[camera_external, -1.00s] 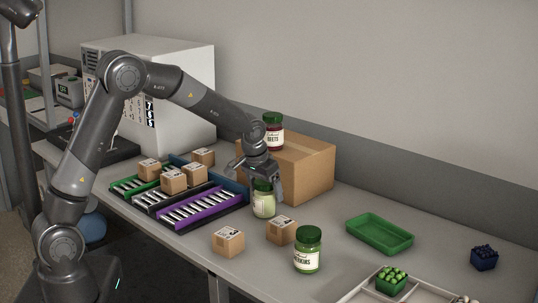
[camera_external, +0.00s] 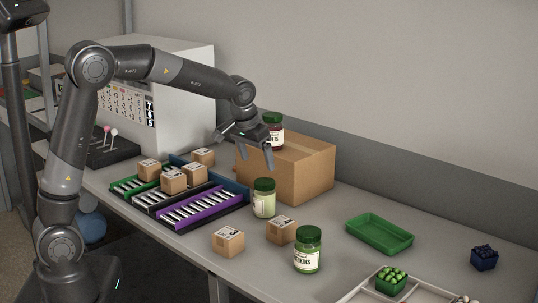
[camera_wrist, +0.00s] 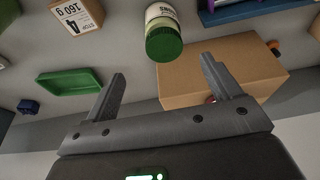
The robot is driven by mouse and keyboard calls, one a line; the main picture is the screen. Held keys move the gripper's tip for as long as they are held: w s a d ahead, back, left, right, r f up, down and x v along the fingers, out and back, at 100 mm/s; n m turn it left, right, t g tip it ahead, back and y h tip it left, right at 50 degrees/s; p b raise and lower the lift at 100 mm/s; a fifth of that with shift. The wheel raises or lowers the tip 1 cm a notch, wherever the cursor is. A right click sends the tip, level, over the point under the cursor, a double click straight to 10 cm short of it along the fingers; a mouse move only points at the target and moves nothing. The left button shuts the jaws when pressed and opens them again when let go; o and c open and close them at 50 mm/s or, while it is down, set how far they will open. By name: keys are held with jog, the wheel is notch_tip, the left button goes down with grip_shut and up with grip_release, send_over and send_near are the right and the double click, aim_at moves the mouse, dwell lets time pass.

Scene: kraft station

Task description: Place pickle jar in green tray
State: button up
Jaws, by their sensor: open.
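A green-lidded jar with bright green contents and a label that seems to read "Gherkins" (camera_external: 307,251) stands upright near the table's front edge. A second green-lidded jar with paler contents (camera_external: 264,198) stands upright beside the cardboard box. My gripper (camera_external: 247,147) is open and empty, above and behind this paler jar, apart from it. In the wrist view a green-lidded jar (camera_wrist: 162,35) shows beyond my open fingers (camera_wrist: 163,68); its label is only partly readable. The empty green tray (camera_external: 379,235) lies at the right and also shows in the wrist view (camera_wrist: 68,82).
A large cardboard box (camera_external: 300,170) carries a dark red jar (camera_external: 273,131). Small cartons (camera_external: 229,241) stand near the front. Roller racks, one purple (camera_external: 205,208), lie at left. A green punnet (camera_external: 391,281) and a blue punnet (camera_external: 484,258) are at right. Table around the tray is clear.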

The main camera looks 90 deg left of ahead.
jog(key=s+d+r+m+t, duration=0.1)
jog(key=s+d+r+m, duration=0.1)
jog(key=s+d, duration=0.3)
jog(key=s+d+r+m+h, duration=0.1)
jog(key=s+d, duration=0.4)
jog(key=d, duration=0.7)
jog(key=s+d+r+m+t, duration=0.1)
jog(key=s+d+r+m, duration=0.2)
jog(key=s+d, duration=0.3)
jog(key=d+r, duration=0.1)
jog(key=d, duration=0.2)
jog(key=shift+t+h, duration=0.3)
jog(key=s+d+f+m, duration=0.1)
jog(key=s+d, duration=0.1)
jog(key=s, duration=0.1)
jog(key=s+d+f+m, duration=0.1)
jog(key=s, duration=0.1)
jog(key=s+d+f, duration=0.1)
jog(key=s+d, duration=0.1)
jog(key=s, duration=0.1)
jog(key=shift+s+d+m+t+h, duration=0.3)
jog(key=shift+d+m+h, duration=0.05)
jog(key=shift+m+h, duration=0.05)
jog(key=shift+c, duration=0.3)
jog(key=shift+r, duration=0.1)
